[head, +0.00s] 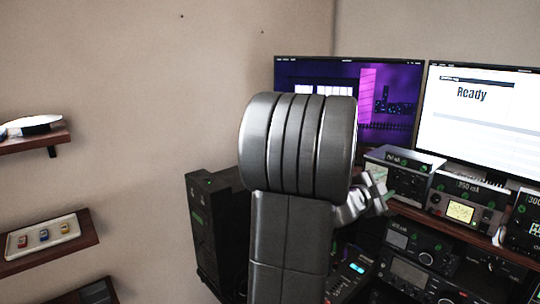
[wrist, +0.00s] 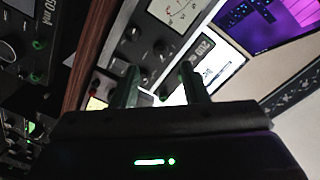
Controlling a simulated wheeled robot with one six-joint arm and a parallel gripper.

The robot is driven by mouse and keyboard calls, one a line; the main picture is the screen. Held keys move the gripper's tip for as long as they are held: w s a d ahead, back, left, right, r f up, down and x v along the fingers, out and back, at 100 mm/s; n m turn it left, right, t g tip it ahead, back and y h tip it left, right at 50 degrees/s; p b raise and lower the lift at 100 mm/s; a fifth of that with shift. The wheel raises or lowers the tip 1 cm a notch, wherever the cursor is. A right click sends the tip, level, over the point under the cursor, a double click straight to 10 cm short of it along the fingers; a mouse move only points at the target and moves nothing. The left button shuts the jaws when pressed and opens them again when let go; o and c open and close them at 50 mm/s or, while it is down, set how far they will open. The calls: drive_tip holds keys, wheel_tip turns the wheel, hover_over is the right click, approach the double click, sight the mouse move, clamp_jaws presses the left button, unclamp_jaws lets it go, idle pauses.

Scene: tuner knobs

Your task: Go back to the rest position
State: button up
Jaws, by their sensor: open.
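My gripper (wrist: 160,86) shows in the wrist view with its two dark green-tinted fingers apart and nothing between them. It points toward the radio equipment and the screens, and I cannot tell its distance to them. In the head view my grey arm fills the middle, and only a small part of its far end shows beside the meter units. Tuner units with dials stand on the wooden shelf at right, among them one with a lit yellow meter (head: 461,212). My arm hides part of the desk area behind it.
A purple monitor (head: 392,105) and a white monitor reading "Ready" (head: 480,125) stand behind the units. A black computer tower (head: 205,225) stands left of my arm. Wall shelves at far left hold a tray with small toy cars (head: 22,254). The wall space between is clear.

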sight(396, 178)
drive_tip(key=x, duration=0.5)
drive_tip(key=shift+w+d+p, duration=0.15)
drive_tip(key=shift+d+p, duration=0.1)
drive_tip(key=shift+p, duration=0.1)
drive_tip(key=shift+a, duration=0.15)
